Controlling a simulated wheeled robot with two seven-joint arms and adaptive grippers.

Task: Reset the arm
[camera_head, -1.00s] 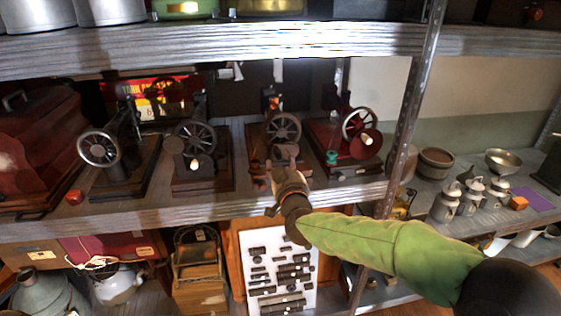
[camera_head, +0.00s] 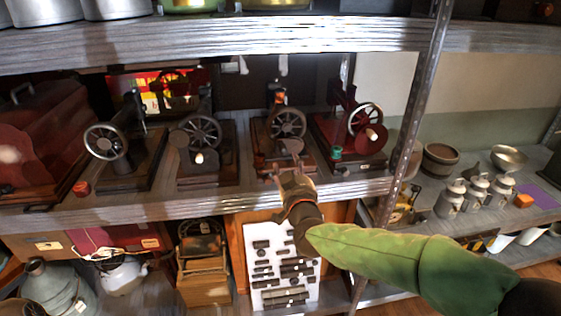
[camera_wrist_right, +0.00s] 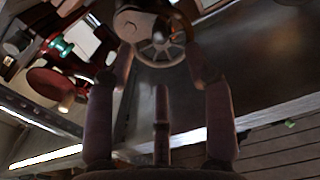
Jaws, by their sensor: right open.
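My right gripper (camera_head: 289,175) reaches in from the right on its green-sleeved arm (camera_head: 400,262). It is at the front edge of the middle shelf, in front of the third sewing machine (camera_head: 287,124). In the right wrist view the gripper (camera_wrist_right: 160,88) has its fingers spread, with nothing between them that I can see gripped. A machine's handwheel (camera_wrist_right: 160,52) shows beyond the fingertips. My left gripper is not in view.
Several sewing machines stand on the middle shelf (camera_head: 225,205), including a red one (camera_head: 370,135). A metal post (camera_head: 412,115) rises right of them. An upper shelf (camera_head: 250,40) overhangs. Milk cans, bowls and an orange block (camera_head: 524,201) stand at right.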

